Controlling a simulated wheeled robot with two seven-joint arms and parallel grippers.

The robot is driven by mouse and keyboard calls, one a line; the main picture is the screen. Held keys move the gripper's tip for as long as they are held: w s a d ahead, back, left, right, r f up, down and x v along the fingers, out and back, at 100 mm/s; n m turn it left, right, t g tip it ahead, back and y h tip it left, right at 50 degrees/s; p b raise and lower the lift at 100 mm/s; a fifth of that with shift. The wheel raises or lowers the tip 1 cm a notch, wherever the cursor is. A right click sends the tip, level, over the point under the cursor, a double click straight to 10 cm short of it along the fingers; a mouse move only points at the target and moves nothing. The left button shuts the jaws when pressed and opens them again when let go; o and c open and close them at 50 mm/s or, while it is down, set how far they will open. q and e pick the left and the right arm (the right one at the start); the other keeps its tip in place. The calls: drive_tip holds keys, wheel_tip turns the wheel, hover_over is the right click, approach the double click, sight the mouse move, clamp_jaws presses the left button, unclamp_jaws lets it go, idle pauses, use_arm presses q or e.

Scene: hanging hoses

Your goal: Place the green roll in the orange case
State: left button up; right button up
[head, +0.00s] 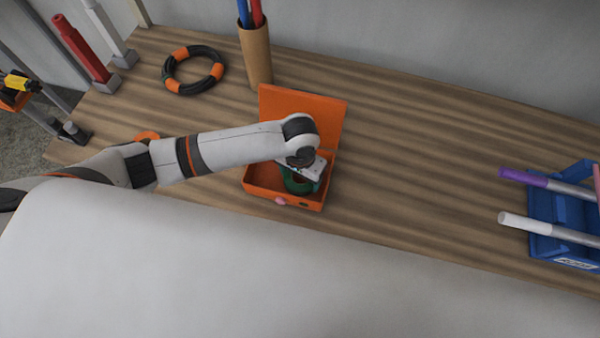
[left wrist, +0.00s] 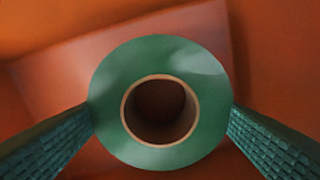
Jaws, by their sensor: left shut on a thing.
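The orange case (head: 262,183) stands on the wooden table with its lid (head: 305,112) raised at the back. My left gripper (head: 303,181) points down into the case and is shut on the green roll (head: 291,183). In the left wrist view the green roll (left wrist: 108,108) sits between the two ridged fingers, its tan core facing the camera, with orange case walls around it. The arm hides part of the case and roll in the head view. I cannot tell whether the roll touches the case floor. My right gripper is not in view.
A black-and-orange hose ring (head: 194,70) and a brown cylinder (head: 256,55) holding red and blue rods stand behind the case. A blue rack (head: 565,215) with purple and white tubes is at the right. The table between case and rack is clear.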

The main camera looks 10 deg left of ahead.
use_arm(q)
drive_tip(key=o, duration=0.8)
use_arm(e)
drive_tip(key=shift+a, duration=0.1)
use_arm(q)
drive_tip(key=shift+r, duration=0.25)
wheel_tip(320, 180, up, 12)
drive_tip(key=shift+f, duration=0.15)
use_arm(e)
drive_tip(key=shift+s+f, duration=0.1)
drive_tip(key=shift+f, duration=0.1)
use_arm(q)
drive_tip(key=shift+s+f, duration=0.1)
